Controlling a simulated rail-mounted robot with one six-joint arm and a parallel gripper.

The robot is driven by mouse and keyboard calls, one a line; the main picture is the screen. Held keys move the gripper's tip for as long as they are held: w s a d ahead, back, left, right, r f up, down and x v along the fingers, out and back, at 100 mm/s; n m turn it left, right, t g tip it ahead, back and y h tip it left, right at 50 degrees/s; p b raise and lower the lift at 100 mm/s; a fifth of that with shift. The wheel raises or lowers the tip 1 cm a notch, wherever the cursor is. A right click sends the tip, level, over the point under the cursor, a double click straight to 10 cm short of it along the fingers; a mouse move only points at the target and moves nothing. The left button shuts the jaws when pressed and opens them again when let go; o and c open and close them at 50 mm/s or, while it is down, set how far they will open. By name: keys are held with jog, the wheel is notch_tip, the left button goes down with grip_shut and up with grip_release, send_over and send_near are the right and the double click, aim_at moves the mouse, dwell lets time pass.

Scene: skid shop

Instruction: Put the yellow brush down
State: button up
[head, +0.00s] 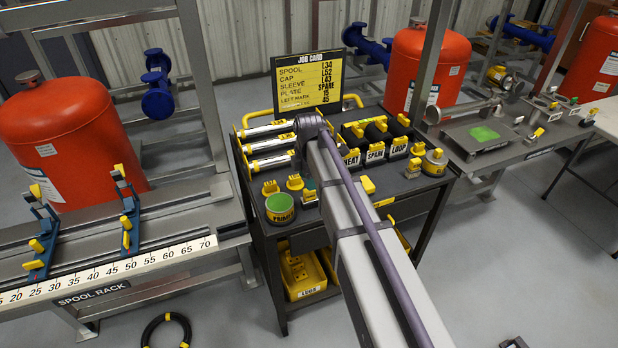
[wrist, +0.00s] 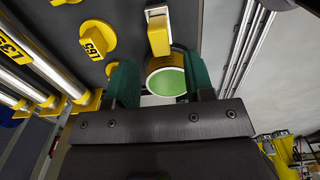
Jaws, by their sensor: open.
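The yellow brush seems to be the yellow block with a pale end (wrist: 158,35) in the wrist view. It lies by the far rim of the round tin, and I cannot tell whether they touch. The tin, labelled primer, has a green top (head: 281,207) and stands on the cart's front left; its green top also shows in the wrist view (wrist: 167,82). My gripper (wrist: 160,82) is open, with its green fingers apart on either side of the view of the tin. Nothing is held between them. In the head view my arm hides most of the gripper and the brush.
The dark cart top (head: 338,207) also carries yellow-ended silver spools (head: 268,145), small yellow caps (head: 270,188) and labelled bins (head: 375,153). A job card (head: 307,84) stands behind. The spool rack (head: 120,262) is at left, a bench with a green-marked plate (head: 484,134) at right.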

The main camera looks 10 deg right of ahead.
notch_tip(320, 180, up, 6)
jog(key=p, duration=0.4)
jog(key=s+m, duration=1.9)
jog(key=s, duration=0.2)
jog(key=shift+s+m, duration=0.25)
jog(key=shift+m, duration=0.05)
jog(key=shift+o, duration=0.5)
jog(key=shift+d, duration=0.1)
